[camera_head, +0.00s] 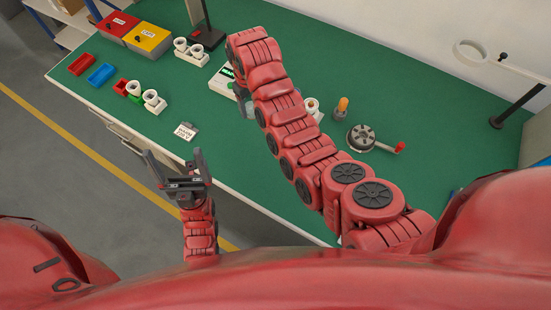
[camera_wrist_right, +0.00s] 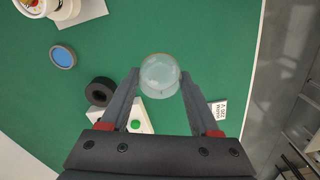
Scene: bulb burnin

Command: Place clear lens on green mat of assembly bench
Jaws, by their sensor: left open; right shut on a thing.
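The clear lens (camera_wrist_right: 160,75) is a translucent dome between the fingertips of my right gripper (camera_wrist_right: 160,80) in the right wrist view. That gripper is shut on it. In the head view my right arm hides most of this gripper and the lens. The green mat (camera_head: 235,165) covers the assembly bench top, and it also fills most of the right wrist view (camera_wrist_right: 205,40) behind the lens. I cannot tell the height of the lens above it. My left gripper (camera_head: 173,157) is open and empty near the bench's front edge.
A white device (camera_head: 221,83) is partly behind my right arm. A small card (camera_head: 186,131) lies near the front edge. A crank wheel (camera_head: 362,137) and an orange-topped part (camera_head: 342,107) stand to the right. Red (camera_head: 117,25) and yellow (camera_head: 149,39) bins stand back left. Mat around the card is clear.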

